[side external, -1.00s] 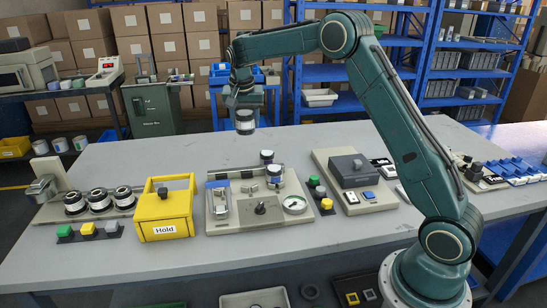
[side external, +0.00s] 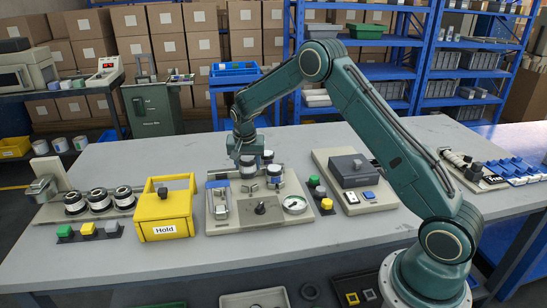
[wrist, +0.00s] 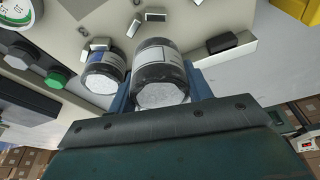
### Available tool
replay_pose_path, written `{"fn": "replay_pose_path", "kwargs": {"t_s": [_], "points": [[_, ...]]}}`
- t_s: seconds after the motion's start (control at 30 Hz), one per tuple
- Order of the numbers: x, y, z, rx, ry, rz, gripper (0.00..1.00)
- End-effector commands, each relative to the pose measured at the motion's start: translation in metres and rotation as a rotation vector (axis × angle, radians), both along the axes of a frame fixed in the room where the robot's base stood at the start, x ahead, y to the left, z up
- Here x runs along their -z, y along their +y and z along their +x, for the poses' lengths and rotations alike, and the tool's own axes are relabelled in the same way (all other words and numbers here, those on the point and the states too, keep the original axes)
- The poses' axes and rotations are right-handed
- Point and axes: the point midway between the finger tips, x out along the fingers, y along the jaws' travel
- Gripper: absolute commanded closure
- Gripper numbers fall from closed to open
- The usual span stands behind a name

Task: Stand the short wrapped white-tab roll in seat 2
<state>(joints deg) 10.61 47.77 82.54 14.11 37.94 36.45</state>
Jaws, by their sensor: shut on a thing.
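My gripper (side external: 247,160) is shut on a dark roll (side external: 248,172) with a pale wrap band and a light top. It holds the roll upright, low over the back of the beige fixture plate (side external: 220,229). In the wrist view the held roll (wrist: 160,62) sits between the blue fingers. A roll with a blue band (side external: 275,173) stands close to its right on the plate; in the wrist view this neighbour (wrist: 104,68) is to the left, with a narrow gap. I cannot tell whether the held roll touches the plate. The tab and the seat number are not readable.
The plate also carries a clamp (side external: 221,203), a dark knob (side external: 261,208) and a round gauge (side external: 295,204). A yellow Hold box (side external: 165,211) is to the left, beyond it a rack with three rolls (side external: 99,200). Coloured buttons (side external: 318,191) and a grey-lidded unit (side external: 351,170) are to the right.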

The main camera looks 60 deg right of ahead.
Motion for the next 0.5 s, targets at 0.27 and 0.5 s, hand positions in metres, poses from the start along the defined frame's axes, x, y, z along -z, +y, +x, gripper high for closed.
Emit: {"fn": "replay_pose_path", "kwargs": {"t_s": [0.27,0.5], "points": [[0.005,0.0,0.0,0.0,0.0,0.0,0.76],[0.029,0.0,0.0,0.0,0.002,0.0,0.76]]}}
